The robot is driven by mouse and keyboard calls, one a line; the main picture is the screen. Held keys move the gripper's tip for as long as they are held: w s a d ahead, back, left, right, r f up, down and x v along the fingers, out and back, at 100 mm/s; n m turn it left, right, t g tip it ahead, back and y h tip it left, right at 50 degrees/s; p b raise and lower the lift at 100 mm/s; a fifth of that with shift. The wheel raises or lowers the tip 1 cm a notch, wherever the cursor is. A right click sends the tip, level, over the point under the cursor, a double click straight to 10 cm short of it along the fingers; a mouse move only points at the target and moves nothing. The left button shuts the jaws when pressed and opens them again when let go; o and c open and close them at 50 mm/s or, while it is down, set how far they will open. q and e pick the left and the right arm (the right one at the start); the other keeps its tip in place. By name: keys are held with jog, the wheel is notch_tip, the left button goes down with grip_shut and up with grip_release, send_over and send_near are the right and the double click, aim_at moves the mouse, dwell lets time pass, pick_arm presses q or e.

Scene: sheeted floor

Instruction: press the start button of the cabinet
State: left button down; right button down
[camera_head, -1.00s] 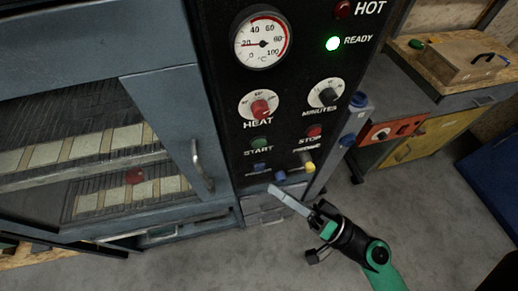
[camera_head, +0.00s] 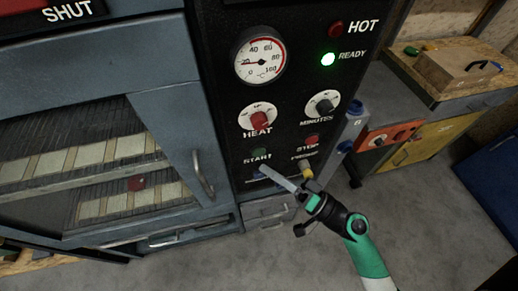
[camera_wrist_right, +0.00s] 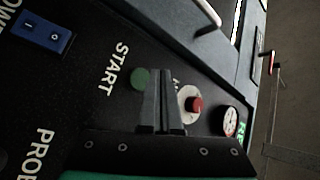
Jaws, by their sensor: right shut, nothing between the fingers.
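The cabinet's black control panel (camera_head: 285,105) carries a green start button (camera_head: 259,154) above the "START" label. The button also shows in the right wrist view (camera_wrist_right: 140,78), just beside my fingertips there. My right gripper (camera_head: 265,170) is shut and empty, its fingers pointing up and left at the lower panel, with the tips just below the "START" label. In the right wrist view the shut fingers (camera_wrist_right: 161,75) lie between the green button and a red knob. I cannot tell whether the tips touch the panel. My left gripper is not in view.
A red stop button (camera_head: 312,140), the red heat knob (camera_head: 260,120) and a yellow knob (camera_head: 307,171) are close by. A blue power switch (camera_wrist_right: 46,34) shows in the wrist view. The cabinet door handle (camera_head: 202,175) sticks out left. Open floor lies below.

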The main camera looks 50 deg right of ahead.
aim_at(254, 153)
jog(key=shift+w+d, duration=0.5)
jog(key=shift+w, duration=0.25)
jog(key=shift+f, duration=0.1)
dwell(1.4)
jog(key=shift+w+d, duration=0.25)
jog(key=shift+w, duration=0.1)
jog(key=shift+w+d, duration=0.25)
jog(key=shift+w, duration=0.05)
dwell(0.6)
jog(key=shift+s, duration=0.1)
jog(key=shift+s+a+b, duration=0.35)
jog(key=shift+s+a, duration=0.15)
jog(key=shift+s, duration=0.05)
